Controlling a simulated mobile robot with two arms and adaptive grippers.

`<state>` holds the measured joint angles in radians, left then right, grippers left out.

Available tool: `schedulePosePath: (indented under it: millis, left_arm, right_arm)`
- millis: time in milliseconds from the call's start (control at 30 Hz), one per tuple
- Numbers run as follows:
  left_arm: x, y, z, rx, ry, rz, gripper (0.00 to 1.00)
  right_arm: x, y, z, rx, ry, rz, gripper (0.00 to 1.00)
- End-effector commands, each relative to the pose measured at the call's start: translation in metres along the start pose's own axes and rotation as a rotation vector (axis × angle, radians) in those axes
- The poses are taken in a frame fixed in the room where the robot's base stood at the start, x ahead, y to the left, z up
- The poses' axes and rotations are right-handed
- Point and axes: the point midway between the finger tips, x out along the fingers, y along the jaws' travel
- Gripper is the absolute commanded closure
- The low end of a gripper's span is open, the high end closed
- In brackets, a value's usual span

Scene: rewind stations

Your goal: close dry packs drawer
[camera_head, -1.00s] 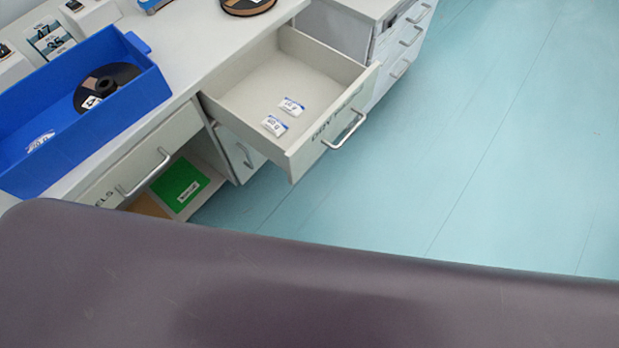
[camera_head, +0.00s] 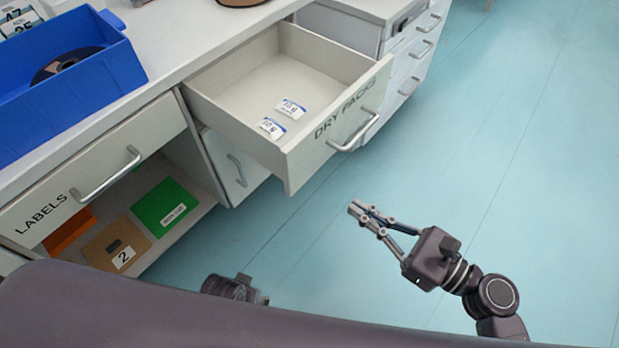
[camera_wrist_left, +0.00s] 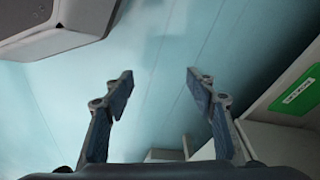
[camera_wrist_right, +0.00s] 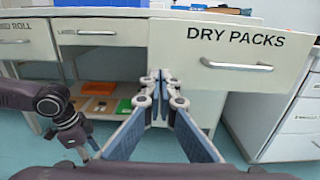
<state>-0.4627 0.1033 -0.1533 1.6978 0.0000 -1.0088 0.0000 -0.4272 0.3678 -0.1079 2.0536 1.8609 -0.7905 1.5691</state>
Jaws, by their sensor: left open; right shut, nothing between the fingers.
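The dry packs drawer (camera_head: 338,128) is pulled out from the counter in the head view, with two small white-and-blue packs (camera_head: 281,117) lying inside. Its front with the "DRY PACKS" label and bar handle (camera_head: 356,133) faces right. In the right wrist view the drawer front (camera_wrist_right: 240,75) is ahead, up and to the right. My right gripper (camera_head: 357,209) is shut and empty, in front of and below the drawer front, apart from it. My left gripper (camera_wrist_left: 158,78) is open and empty over the floor in the left wrist view; in the head view only part of its arm shows.
A blue bin (camera_head: 112,62) stands on the counter. Another drawer cabinet (camera_head: 410,50) stands beyond. The floor at right is clear.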

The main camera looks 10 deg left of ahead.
Motion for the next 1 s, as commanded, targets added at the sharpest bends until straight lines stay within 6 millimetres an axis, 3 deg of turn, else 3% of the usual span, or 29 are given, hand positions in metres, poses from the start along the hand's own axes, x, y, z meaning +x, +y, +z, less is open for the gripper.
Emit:
schedulePosePath:
  millis: [500, 700, 1000]
  left_arm:
    - [0.015, 0.001, 0.013, 0.002, -0.012, 0.001, 0.49]
    - [0.015, 0.001, 0.014, 0.002, -0.013, 0.001, 0.49]
    - [0.015, 0.001, 0.013, 0.002, -0.013, 0.001, 0.49]
  right_arm:
    - [0.104, -0.001, 0.001, -0.002, -0.001, -0.001, 1.0]
    - [0.124, -0.001, -0.001, -0.002, 0.001, -0.002, 1.0]
    - [0.128, -0.001, -0.001, -0.002, 0.003, -0.002, 1.0]
